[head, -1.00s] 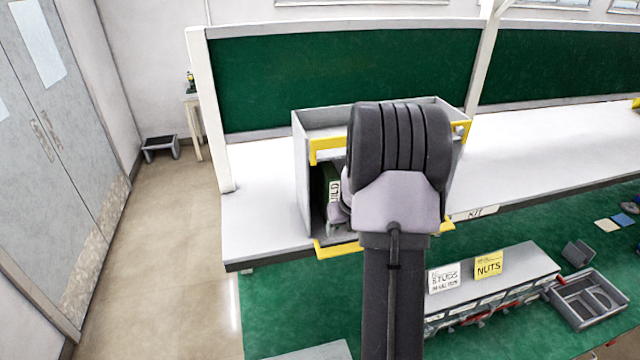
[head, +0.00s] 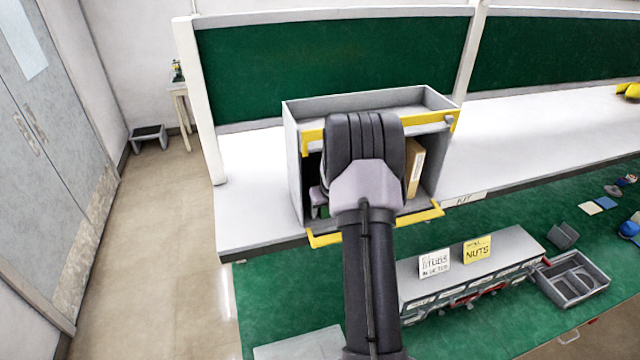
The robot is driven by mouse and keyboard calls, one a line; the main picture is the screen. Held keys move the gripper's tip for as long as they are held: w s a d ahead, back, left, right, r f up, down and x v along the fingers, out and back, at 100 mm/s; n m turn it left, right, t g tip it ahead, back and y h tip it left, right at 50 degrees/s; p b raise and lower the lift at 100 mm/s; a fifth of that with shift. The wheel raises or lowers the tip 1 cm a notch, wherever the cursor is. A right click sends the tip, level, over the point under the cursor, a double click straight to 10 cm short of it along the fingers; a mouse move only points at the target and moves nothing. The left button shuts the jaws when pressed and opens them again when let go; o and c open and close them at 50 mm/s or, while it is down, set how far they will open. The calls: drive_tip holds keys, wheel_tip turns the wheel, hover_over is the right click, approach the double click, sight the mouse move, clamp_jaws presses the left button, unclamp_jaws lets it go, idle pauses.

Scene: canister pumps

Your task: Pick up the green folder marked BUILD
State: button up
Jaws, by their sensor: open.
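The green folder marked BUILD is almost wholly hidden behind my arm. Only a small dark green patch, probably its lower part (head: 325,211), shows inside the grey rack at the left. Its label cannot be seen now. My gripper (head: 318,196) is mostly hidden by my own wrist; a grey piece of it shows at the rack's left opening, beside the green patch. It is open, and I cannot tell whether it touches the folder.
The grey rack (head: 292,150) has yellow bars across its front and stands on the white bench (head: 245,200). A tan folder (head: 414,168) stands inside at the right. Bins with STUDS and NUTS cards (head: 477,249) and a grey tray (head: 572,283) sit on the green mat.

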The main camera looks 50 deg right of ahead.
drive_tip(key=shift+f, duration=0.15)
clamp_jaws()
idle(0.4)
